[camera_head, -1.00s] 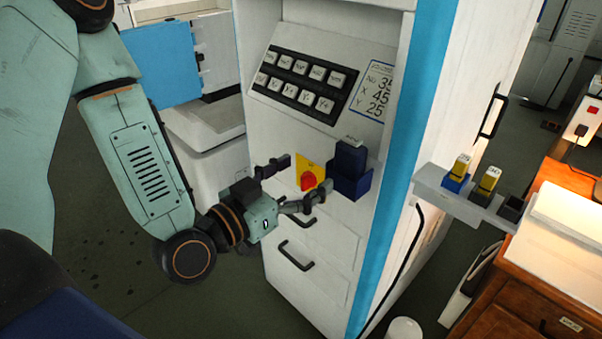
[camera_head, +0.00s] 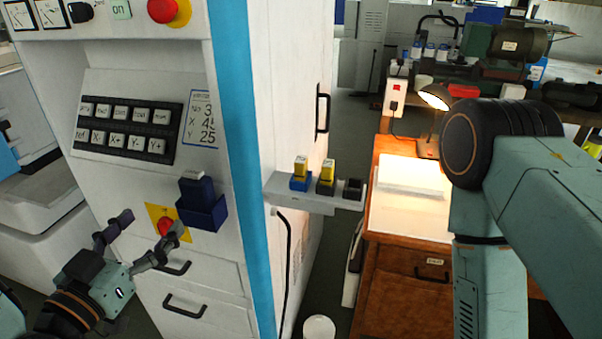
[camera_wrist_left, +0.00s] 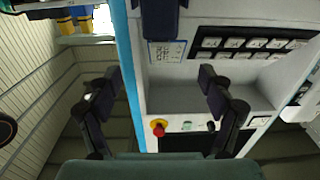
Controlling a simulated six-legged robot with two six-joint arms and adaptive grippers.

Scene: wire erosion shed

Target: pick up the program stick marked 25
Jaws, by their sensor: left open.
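Two yellow-topped program sticks stand in a grey wall shelf (camera_head: 283,197) beside the machine. One yellow stick (camera_head: 300,170) is in a blue holder, the other yellow stick (camera_head: 327,172) in a dark one. A dark blue stick (camera_head: 196,190) with a pale top sits in a blue holder on the machine front. The markings are too small to read, so I cannot tell which is 25. My left gripper (camera_head: 151,227) is open and empty, left of and below the blue holder. The left wrist view shows its spread fingers (camera_wrist_left: 155,88). My right gripper is out of view.
A dark shelf slot (camera_head: 352,188) looks empty. A red knob on a yellow plate (camera_head: 165,225) is close to my left fingers. A card (camera_head: 202,120) shows Y 25. A wooden desk (camera_head: 400,255) stands right of the shelf. My right arm fills the right side.

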